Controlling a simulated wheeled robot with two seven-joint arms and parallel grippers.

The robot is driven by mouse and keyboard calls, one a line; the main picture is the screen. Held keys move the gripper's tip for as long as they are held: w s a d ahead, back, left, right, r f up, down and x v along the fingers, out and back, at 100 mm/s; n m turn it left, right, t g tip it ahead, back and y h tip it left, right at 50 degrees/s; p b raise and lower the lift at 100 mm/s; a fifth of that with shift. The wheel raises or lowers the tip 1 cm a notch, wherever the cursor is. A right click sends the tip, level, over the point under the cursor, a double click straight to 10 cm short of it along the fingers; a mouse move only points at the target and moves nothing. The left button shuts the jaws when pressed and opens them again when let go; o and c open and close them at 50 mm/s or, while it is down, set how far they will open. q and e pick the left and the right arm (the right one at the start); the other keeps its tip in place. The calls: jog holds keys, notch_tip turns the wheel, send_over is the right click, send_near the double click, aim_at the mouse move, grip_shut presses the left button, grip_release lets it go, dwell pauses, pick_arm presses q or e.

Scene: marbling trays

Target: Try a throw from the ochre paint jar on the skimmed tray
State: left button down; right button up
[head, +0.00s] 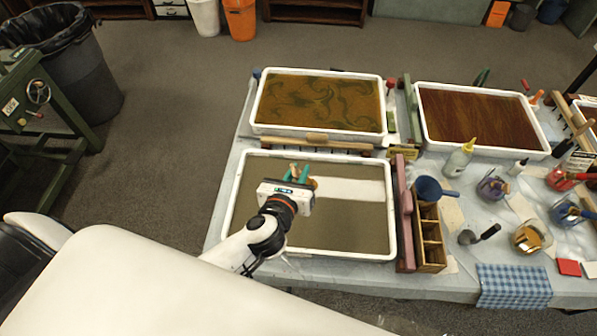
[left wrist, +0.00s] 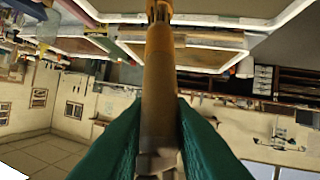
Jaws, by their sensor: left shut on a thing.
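The near-left tray (head: 228,205) has a white rim and plain grey-brown liquid, with a pale strip (head: 355,190) across its middle right. My left gripper (head: 299,174) is over this tray, its green fingers shut on a tan, wooden-looking tool. The tool (left wrist: 160,70) runs up between the fingers in the left wrist view; its working end is not clear. Whether it touches the liquid I cannot tell. The ochre paint jar (head: 529,238) stands on the table at the right, apart from the gripper. My right gripper is not in view.
A patterned tray (head: 320,74) lies behind, and a red-brown tray (head: 425,125) at back right. A wooden divided box (head: 430,240) and a blue cup (head: 428,188) stand right of the near tray. Several other jars, a bottle (head: 458,160) and a checked cloth (head: 513,286) crowd the right.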

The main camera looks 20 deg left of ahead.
pick_arm(q)
jog(key=shift+f, duration=0.35)
jog(key=shift+d, duration=0.1)
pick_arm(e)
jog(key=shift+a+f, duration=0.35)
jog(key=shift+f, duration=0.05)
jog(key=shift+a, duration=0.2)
